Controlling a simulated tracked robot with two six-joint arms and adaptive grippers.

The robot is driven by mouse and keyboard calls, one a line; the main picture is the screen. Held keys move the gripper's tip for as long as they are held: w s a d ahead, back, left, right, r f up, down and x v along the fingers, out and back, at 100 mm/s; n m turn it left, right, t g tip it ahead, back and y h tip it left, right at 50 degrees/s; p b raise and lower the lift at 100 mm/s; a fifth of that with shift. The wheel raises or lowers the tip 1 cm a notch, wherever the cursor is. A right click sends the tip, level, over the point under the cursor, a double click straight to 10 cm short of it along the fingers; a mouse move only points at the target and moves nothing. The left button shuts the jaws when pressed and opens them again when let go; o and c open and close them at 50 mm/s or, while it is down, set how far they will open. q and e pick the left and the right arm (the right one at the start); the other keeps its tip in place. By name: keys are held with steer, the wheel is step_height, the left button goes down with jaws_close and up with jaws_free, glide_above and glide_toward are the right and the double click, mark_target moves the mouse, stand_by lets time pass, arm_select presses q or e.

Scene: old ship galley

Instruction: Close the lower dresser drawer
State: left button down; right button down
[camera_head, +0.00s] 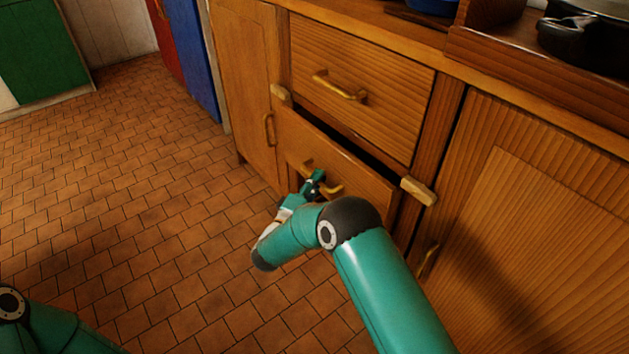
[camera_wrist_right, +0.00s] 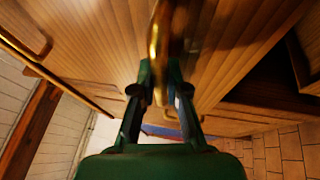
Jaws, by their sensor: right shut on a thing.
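The lower dresser drawer (camera_head: 350,174) sits below a closed upper drawer (camera_head: 362,85). It is pulled out a little, with a dark gap along its top edge. My right gripper (camera_head: 313,184) is at its front, shut on its brass handle (camera_head: 334,190). In the right wrist view the handle (camera_wrist_right: 157,45) runs between the two fingers of my right gripper (camera_wrist_right: 161,88). Part of the handle is hidden by the fingers. My left gripper is out of view; only a part of my left arm shows at the bottom left.
Cupboard doors with brass handles flank the drawers, one at left (camera_head: 245,90) and one at right (camera_head: 540,230). Small wooden blocks (camera_head: 418,190) stick out beside the lower drawer's top corners. The tiled floor (camera_head: 130,190) at left is clear. A dark pan (camera_head: 585,35) stands on top.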

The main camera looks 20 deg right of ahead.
steer(key=shift+d+f, duration=0.1)
steer(key=shift+f, duration=0.05)
steer(key=d+b, duration=0.1)
steer(key=d, duration=0.1)
steer(key=w+d+b, duration=0.1)
steer(key=d, duration=0.1)
steer(key=shift+w+f, duration=0.1)
steer(key=shift+w, duration=0.1)
steer(key=shift+d, duration=0.2)
steer(key=c, duration=1.2)
jaws_free()
steer(key=shift+w, duration=0.1)
steer(key=shift+a, duration=0.1)
steer(key=shift+s+a, duration=0.35)
steer(key=shift+a, duration=0.1)
glide_toward(329, 176)
steer(key=shift+s+a+f, duration=0.15)
steer(key=shift+s+a, duration=0.2)
